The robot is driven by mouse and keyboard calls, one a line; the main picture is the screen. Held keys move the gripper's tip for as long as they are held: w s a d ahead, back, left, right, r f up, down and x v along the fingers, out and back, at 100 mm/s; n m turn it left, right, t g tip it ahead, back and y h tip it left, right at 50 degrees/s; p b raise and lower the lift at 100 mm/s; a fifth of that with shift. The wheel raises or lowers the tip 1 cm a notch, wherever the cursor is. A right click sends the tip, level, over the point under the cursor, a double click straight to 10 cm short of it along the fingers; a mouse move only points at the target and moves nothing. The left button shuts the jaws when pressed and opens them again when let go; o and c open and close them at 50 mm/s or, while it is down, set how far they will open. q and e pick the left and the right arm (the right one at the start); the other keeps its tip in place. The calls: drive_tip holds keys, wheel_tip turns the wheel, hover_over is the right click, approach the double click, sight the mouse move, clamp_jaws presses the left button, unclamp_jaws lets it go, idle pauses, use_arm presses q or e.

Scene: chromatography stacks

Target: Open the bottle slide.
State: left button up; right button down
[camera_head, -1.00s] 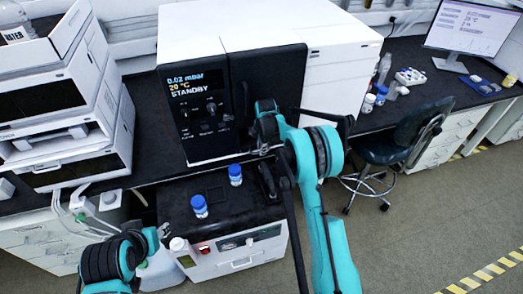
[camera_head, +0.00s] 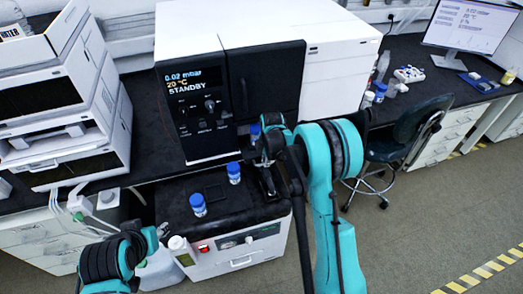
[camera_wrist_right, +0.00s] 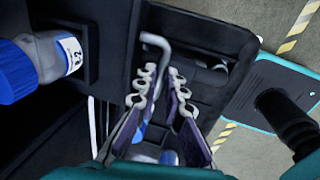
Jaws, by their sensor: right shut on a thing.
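My right gripper (camera_head: 268,152) is in front of the lower part of the instrument's black door (camera_head: 268,82). In the right wrist view its fingers (camera_wrist_right: 162,85) are closed around a grey bent rod handle (camera_wrist_right: 157,42) on a black part, which I take to be the bottle slide (camera_wrist_right: 112,45). A bottle with a blue cap (camera_wrist_right: 18,72) and white label sits beside it at the left. A blue cap (camera_head: 255,131) shows just behind my gripper in the head view. My arm hides most of the slide. My left gripper (camera_head: 161,231) is at the lower left, its jaws unclear.
Two blue-capped bottles (camera_head: 198,205) (camera_head: 233,173) stand on the black-topped unit (camera_head: 215,222) below. A white instrument stack (camera_head: 65,100) is at the left. A chair (camera_head: 410,130) and a monitor (camera_head: 470,27) are at the right. Floor is free at the lower right.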

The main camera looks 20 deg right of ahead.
drive_tip(key=s, duration=0.6)
drive_tip(key=shift+s+d, duration=0.1)
drive_tip(key=shift+s, duration=0.3)
drive_tip(key=c, duration=1.9)
unclamp_jaws()
drive_tip(key=r, duration=0.4)
drive_tip(key=s+r, duration=0.1)
drive_tip(key=r, duration=0.3)
drive_tip(key=s+r, duration=0.1)
drive_tip(key=r, duration=0.2)
drive_tip(key=shift+r, duration=0.4)
